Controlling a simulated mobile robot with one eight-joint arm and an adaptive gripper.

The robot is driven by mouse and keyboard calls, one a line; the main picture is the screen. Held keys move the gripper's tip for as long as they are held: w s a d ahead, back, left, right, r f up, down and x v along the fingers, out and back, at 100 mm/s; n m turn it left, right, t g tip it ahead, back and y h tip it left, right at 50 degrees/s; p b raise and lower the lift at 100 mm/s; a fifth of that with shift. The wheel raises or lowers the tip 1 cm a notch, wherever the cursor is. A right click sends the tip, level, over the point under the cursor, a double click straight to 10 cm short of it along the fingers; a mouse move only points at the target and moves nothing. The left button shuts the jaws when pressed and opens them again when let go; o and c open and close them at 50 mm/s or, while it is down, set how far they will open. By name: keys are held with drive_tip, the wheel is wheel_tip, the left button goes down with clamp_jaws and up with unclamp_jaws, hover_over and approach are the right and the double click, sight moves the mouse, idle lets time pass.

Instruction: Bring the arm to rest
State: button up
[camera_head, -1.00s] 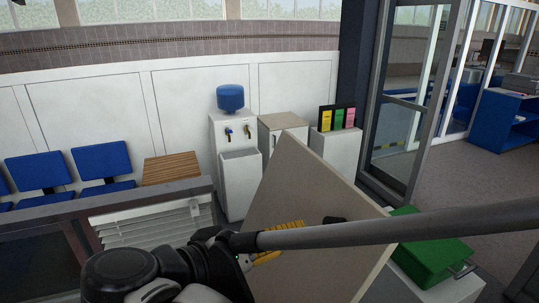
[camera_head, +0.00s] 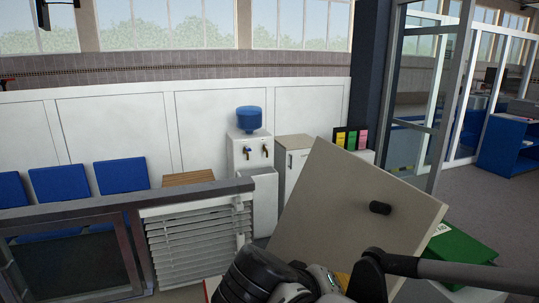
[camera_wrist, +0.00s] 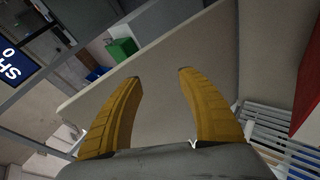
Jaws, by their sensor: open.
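My gripper (camera_wrist: 158,82) shows in the wrist view as two yellow fingers, spread apart with nothing between them. Beyond the fingers is a pale flat panel (camera_wrist: 180,60), which fills much of that view. In the head view my arm comes in at the lower right, and the wrist is at the bottom middle. The same pale panel (camera_head: 345,225) stands tilted behind it, with a dark round knob (camera_head: 380,208) on its face. The gripper's fingers are mostly hidden there. I cannot tell whether they touch the panel.
A green box (camera_head: 458,246) stands right of the panel. A water dispenser (camera_head: 248,150), a cabinet (camera_head: 290,158) and blue chairs (camera_head: 58,183) line the back wall. A framed rail with slatted blinds (camera_head: 190,240) is at left. Open floor (camera_head: 480,200) shows at right.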

drive_tip(key=s+d+f+m+y+b, duration=0.1)
drive_tip(key=d+f+y+b, duration=0.1)
drive_tip(key=f, duration=0.4)
drive_tip(key=s+d+f+y+b, duration=0.1)
drive_tip(key=d+f+y+b, duration=0.1)
drive_tip(key=f+b, duration=0.3)
drive_tip(key=d+f+m+t+y+b, duration=0.1)
drive_tip(key=d+f+y+b, duration=0.2)
drive_tip(key=f, duration=0.4)
drive_tip(key=shift+s+m+b, duration=0.3)
drive_tip(key=shift+s+b, duration=0.05)
drive_tip(key=shift+s, duration=0.05)
idle(0.6)
